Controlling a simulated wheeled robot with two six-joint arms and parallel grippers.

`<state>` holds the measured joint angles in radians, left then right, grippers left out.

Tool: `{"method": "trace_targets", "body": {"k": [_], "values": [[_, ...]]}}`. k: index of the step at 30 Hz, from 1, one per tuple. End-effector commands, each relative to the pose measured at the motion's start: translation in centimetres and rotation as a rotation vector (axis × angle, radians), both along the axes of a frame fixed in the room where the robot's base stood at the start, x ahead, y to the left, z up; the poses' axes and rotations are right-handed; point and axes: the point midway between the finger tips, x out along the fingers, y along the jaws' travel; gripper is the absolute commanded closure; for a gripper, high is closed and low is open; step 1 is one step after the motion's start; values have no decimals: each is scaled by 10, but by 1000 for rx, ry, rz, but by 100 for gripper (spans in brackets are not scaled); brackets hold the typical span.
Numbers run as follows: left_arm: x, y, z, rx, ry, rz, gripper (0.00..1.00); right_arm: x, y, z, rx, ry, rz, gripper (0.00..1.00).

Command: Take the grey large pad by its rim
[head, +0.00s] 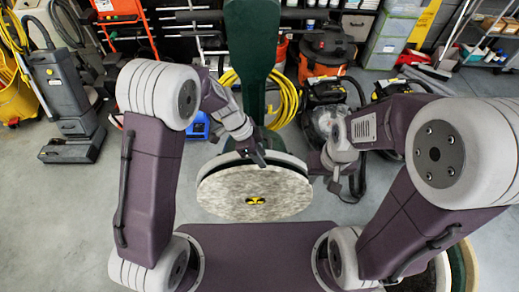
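The grey large pad (230,199) is a thick round disc with a mottled grey face and a small yellow-and-black centre. It is tilted, its face turned toward me, in the middle of the head view below a dark green upright. My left gripper (258,155) is at the pad's upper rim and overlaps it in the picture; I cannot tell whether it touches or grips it. My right gripper (334,184) is just right of the pad's right rim, apparently apart from it. Its fingers are small and dark, and their opening is unclear.
The dark green upright (252,45) rises behind the pad. A round container (462,262) is partly hidden by my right arm at the lower right. Vacuum cleaners (327,105), a yellow hose (284,100) and a grey upright machine (62,95) stand behind. Floor left of the pad is clear.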

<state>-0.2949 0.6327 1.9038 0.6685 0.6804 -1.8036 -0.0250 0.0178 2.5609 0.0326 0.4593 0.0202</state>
Motion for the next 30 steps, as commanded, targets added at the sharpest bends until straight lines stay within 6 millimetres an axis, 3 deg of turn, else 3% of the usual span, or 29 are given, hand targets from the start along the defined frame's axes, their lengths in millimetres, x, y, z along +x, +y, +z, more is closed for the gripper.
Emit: {"method": "trace_targets", "body": {"k": [15,25,26,29,30], "values": [[-6,-31,-76,2,2,0,66,0,0,2,0,0,0,71],[-6,-34,-83,1,-1,2,66,0,0,1,0,0,0,71],[-6,-34,-83,1,-1,1,69,0,0,1,0,0,0,71],[-6,-34,-83,1,-1,1,97,0,0,1,0,0,0,71],[-6,-34,-83,1,-1,1,100,0,0,2,0,0,0,71]]}}
